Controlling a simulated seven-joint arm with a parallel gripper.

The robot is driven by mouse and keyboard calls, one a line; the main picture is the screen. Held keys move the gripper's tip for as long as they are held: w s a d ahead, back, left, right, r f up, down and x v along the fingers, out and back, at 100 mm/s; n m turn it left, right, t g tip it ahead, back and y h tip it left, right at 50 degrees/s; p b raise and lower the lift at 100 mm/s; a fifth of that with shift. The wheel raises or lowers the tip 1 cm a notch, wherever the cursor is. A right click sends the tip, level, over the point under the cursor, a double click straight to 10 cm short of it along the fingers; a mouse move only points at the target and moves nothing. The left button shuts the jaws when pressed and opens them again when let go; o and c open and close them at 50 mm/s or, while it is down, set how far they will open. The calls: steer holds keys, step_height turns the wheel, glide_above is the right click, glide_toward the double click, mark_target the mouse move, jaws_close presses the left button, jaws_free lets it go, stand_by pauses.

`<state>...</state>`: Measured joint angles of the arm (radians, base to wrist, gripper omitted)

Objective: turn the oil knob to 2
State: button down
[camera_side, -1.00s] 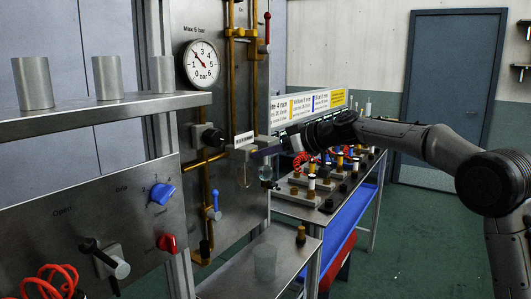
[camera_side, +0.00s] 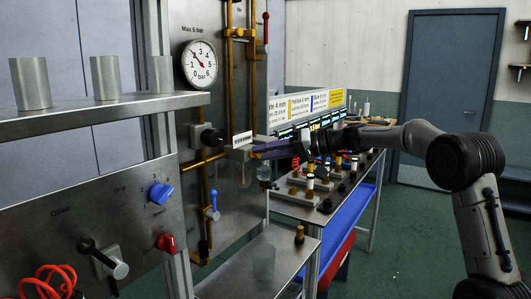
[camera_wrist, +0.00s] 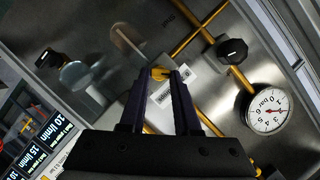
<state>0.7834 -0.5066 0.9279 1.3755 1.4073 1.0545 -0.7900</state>
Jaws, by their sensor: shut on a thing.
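A small yellow knob (camera_wrist: 160,73), probably the oil knob, sits on the steel panel in the wrist view. My gripper (camera_wrist: 162,76) is shut on it, with one dark finger on each side. In the side view my gripper (camera_side: 256,150) reaches in from the right to the pale block with a barcode label (camera_side: 242,139). The fingers hide the knob there. I cannot read any numbers or pointer on this knob.
A black knob (camera_wrist: 232,51) and a pressure gauge (camera_wrist: 267,110) are close by on the panel, with brass pipes between. A clear bowl (camera_wrist: 75,75) hangs beside the block. A blue knob (camera_side: 161,193) and red knob (camera_side: 166,242) are on the lower left panel.

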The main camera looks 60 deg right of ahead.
steer(key=shift+d+m+y, duration=0.1)
steer(key=shift+m+y, duration=0.2)
steer(key=shift+m, duration=0.4)
steer(key=shift+f, duration=0.1)
steer(key=c, duration=0.6)
jaws_free()
steer(key=shift+s, duration=0.1)
steer(key=v, duration=0.7)
steer(key=shift+s+d, duration=0.15)
